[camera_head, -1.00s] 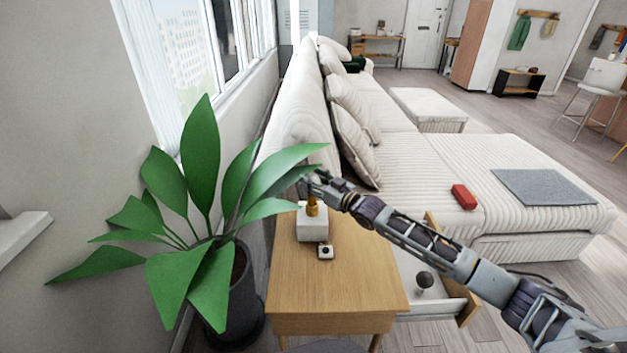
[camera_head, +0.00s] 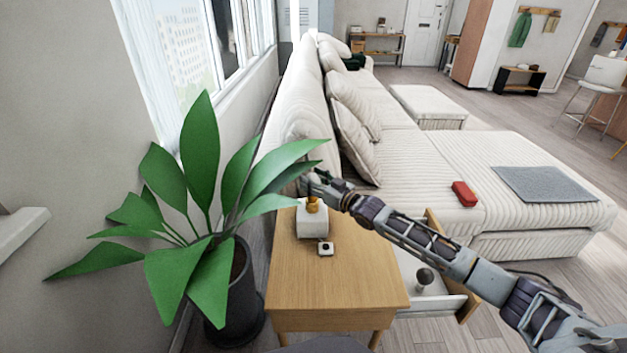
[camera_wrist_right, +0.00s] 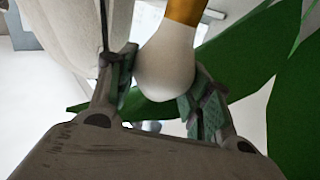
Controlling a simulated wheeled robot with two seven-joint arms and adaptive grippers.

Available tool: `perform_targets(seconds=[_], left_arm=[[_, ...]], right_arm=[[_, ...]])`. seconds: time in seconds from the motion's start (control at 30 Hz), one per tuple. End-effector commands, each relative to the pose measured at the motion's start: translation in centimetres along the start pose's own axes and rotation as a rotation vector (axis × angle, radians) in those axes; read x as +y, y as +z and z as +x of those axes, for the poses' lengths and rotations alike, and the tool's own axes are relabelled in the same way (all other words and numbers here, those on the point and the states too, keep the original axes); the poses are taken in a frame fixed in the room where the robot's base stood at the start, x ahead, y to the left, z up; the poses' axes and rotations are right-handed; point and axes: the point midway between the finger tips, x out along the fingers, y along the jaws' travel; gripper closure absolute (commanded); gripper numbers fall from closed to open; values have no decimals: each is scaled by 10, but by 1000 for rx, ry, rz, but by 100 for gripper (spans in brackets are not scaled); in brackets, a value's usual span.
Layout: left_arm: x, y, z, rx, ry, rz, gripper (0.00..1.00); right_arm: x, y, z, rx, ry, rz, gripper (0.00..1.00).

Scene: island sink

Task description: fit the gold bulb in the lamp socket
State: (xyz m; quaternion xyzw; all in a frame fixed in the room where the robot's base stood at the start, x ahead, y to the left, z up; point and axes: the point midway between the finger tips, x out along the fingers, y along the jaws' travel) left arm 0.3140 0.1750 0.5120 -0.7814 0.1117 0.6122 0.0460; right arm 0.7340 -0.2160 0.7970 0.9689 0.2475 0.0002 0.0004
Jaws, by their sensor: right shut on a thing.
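The gold bulb (camera_head: 313,205) hangs from my right gripper with its gold cap down, right over the white block-shaped lamp base (camera_head: 312,222). My right gripper (camera_head: 313,184) is partly behind a leaf. In the right wrist view, the fingers of my right gripper (camera_wrist_right: 163,90) are shut on the bulb's pale glass (camera_wrist_right: 166,65), and the gold cap (camera_wrist_right: 187,10) points away from the palm. The cap's lower end is at the top of the lamp base in the head view. The socket opening is hidden, and I cannot tell whether the cap is inside it. My left gripper is not in view.
The lamp base stands on a wooden side table (camera_head: 335,290), with a small white block with a black button (camera_head: 326,249) in front. The drawer (camera_head: 437,304) is open and holds a dark round-topped object (camera_head: 424,277). A potted plant (camera_head: 235,290) crowds the left; its leaves reach my gripper.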

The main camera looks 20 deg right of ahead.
Motion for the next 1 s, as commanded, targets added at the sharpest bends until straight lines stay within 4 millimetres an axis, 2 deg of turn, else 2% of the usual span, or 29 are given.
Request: perform_targets(seconds=[1.0], left_arm=[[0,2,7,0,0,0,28]], right_arm=[[0,16,0,-1,0,0,75]])
